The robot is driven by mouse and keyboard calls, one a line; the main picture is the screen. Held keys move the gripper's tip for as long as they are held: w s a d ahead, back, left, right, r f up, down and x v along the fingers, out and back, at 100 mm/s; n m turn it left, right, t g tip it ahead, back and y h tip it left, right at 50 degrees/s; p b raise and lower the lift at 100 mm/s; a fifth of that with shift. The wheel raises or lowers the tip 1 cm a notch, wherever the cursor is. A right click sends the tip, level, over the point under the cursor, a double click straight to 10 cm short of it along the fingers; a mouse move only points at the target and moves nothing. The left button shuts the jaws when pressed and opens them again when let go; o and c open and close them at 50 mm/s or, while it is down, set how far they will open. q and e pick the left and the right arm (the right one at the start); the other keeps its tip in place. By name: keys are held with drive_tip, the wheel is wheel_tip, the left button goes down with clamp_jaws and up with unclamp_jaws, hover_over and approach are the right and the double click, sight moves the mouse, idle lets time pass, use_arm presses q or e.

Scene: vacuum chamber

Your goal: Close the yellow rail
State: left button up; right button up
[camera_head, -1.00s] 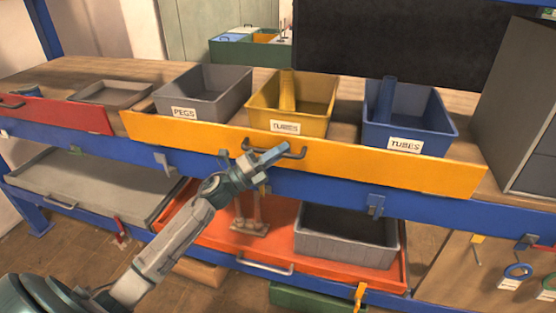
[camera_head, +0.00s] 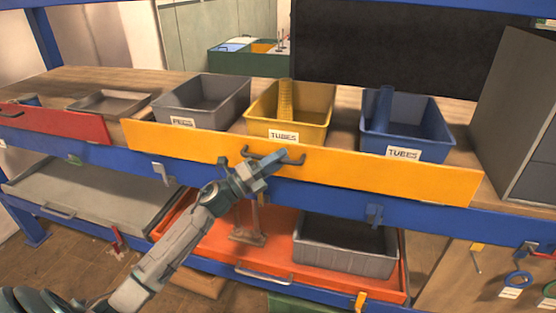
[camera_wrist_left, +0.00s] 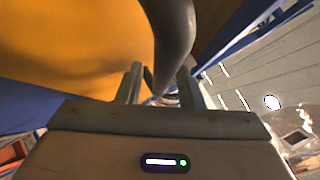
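The yellow rail (camera_head: 390,178) is a long front board of a drawer that holds three bins. It stands out from the shelf, with bare surface behind it. Its dark curved handle (camera_head: 293,160) is near the middle. My left gripper (camera_head: 275,162) is at this handle. In the left wrist view the handle (camera_wrist_left: 175,35) runs down between the two fingers of my left gripper (camera_wrist_left: 163,82), with little space beside it; the fingers look closed around it. The yellow face (camera_wrist_left: 75,45) fills the upper left there. My right gripper is not in view.
Behind the rail stand a grey PEGS bin (camera_head: 205,105), a yellow TUBES bin (camera_head: 310,115) and a blue TUBES bin (camera_head: 430,135). A red drawer front (camera_head: 60,125) is at the left. Below are an orange tray (camera_head: 210,250) and a grey bin (camera_head: 345,258).

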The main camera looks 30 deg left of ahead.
use_arm(q)
drive_tip(key=shift+s+a+f, duration=0.1)
drive_tip(key=shift+a+f, duration=0.05)
drive_tip(key=shift+f, duration=0.1)
drive_tip(key=shift+s+a+f+b, duration=0.2)
drive_tip(key=shift+s+b, duration=0.05)
drive_tip(key=shift+b, duration=0.35)
drive_tip(key=b+v, duration=0.4)
drive_tip(key=v, duration=0.5)
drive_tip(key=shift+s, duration=0.3)
drive_tip(key=shift+a, duration=0.15)
